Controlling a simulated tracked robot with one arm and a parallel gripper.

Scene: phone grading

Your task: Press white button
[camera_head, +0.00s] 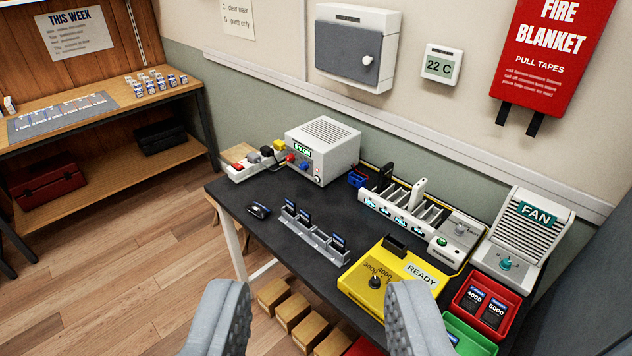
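My gripper (315,300) is open and empty, its two grey fingers wide apart at the bottom of the view, in front of the dark workbench (262,232). No button is plainly white. A small pale round spot (317,178) shows on the front of the white power unit (323,146), beside its red and blue parts; it is too small to tell if it is a button. The white slotted charging rack (400,212) has a green button (441,241) and a pale knob (461,229) at its right end. The fingers touch none of these.
A yellow READY box (386,283) with a black knob stands near the right finger. A phone rack (312,238), a red tray (486,303), a green tray (468,338) and a fan unit (524,235) also occupy the bench. Its front left is mostly clear.

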